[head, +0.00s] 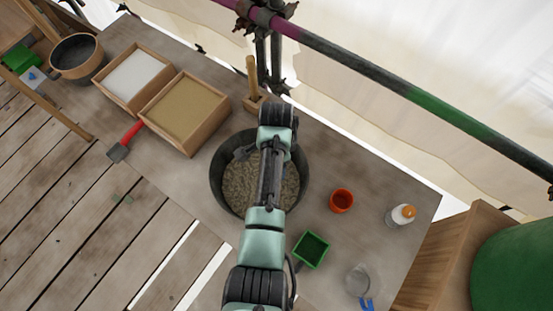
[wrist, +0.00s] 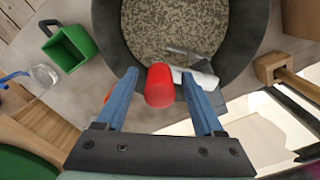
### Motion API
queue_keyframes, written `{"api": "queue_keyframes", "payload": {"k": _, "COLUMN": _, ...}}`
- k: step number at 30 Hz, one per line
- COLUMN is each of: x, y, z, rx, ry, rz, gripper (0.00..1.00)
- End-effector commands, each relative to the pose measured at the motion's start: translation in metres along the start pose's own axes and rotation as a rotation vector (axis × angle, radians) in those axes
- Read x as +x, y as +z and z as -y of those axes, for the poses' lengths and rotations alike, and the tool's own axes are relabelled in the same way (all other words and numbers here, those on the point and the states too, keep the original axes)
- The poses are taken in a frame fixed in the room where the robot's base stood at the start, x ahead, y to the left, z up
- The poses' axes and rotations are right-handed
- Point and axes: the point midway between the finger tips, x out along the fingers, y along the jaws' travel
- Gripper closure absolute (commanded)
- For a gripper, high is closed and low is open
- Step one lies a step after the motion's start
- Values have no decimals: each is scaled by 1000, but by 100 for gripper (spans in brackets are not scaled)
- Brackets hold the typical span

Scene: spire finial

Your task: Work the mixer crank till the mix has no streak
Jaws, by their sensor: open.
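The dark round mixer tub (head: 218,165) stands on the grey table and holds a speckled grey-beige mix (head: 240,190); the mix also shows in the wrist view (wrist: 170,25), light and dark flecks mingled. A red crank knob (wrist: 159,86) sits between the two blue fingers of my gripper (wrist: 159,82), which are open with a gap on both sides. A grey metal crank part (wrist: 197,72) runs beside the knob at the tub's rim. In the head view my arm hides the knob, my fingers and the tub's middle.
Two wooden trays (head: 152,119) and a red-handled tool (head: 118,152) lie left. A wooden-handled tool (head: 252,72) stands behind. A scaffold pole (head: 370,62) crosses above.

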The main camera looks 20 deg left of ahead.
Motion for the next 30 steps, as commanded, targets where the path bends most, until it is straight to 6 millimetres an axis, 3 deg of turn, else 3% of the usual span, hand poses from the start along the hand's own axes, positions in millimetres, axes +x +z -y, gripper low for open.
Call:
{"api": "queue_keyframes", "payload": {"k": 8, "x": -22, "y": 0, "z": 1, "rx": 0, "ry": -3, "rz": -1, "gripper": 31}}
{"api": "queue_keyframes", "payload": {"k": 22, "x": -113, "y": 0, "z": 1, "rx": 0, "ry": -4, "rz": -2, "gripper": 31}}
{"api": "queue_keyframes", "payload": {"k": 30, "x": -130, "y": 0, "z": 0, "rx": 0, "ry": 0, "rz": -1, "gripper": 31}}
